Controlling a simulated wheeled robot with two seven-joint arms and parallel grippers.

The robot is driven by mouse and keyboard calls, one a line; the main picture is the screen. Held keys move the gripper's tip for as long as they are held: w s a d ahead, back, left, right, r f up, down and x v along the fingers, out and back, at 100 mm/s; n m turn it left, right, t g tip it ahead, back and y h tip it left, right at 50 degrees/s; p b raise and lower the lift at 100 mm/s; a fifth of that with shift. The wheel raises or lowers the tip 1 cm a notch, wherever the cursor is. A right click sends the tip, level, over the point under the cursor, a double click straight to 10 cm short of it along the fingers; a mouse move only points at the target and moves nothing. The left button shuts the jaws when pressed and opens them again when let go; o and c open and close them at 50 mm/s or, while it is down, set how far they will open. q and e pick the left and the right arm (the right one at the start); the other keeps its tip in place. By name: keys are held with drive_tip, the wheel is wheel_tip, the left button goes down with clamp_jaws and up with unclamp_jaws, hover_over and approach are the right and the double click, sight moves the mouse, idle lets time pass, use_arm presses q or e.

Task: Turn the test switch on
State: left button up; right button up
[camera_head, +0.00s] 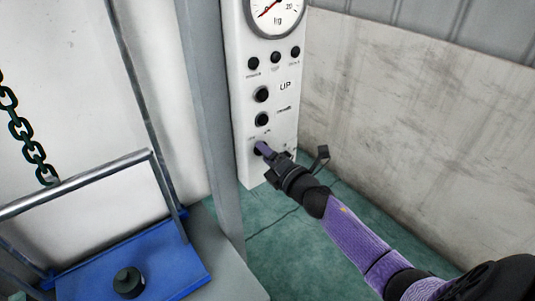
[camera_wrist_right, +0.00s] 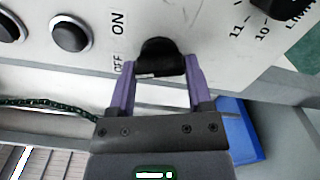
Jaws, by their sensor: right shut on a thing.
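The test switch, a black rotary knob (camera_wrist_right: 158,50), sits on the white control panel (camera_head: 240,70), with ON and OFF printed beside it. In the wrist view my right gripper (camera_wrist_right: 160,72) has its two purple fingers on either side of the knob, shut on it. In the head view the right gripper (camera_head: 261,148) is at the lower part of the panel and largely hides the knob. The exact angle of the knob is hard to tell. My left gripper is not in view.
Above the switch are several black buttons (camera_head: 262,95) and a dial gauge (camera_head: 274,10). A grey post (camera_head: 212,90) stands left of the panel. A blue tray (camera_head: 185,262) with a black weight (camera_head: 128,282) and a hanging chain (camera_head: 28,145) are at left. A concrete wall (camera_head: 410,110) is at right.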

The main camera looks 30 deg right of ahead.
drive_tip(key=shift+r+m+p, duration=0.1)
drive_tip(key=shift+m+p, duration=1.6)
drive_tip(key=shift+m, duration=3.4)
drive_tip(key=o, duration=1)
drive_tip(key=shift+o, duration=1.4)
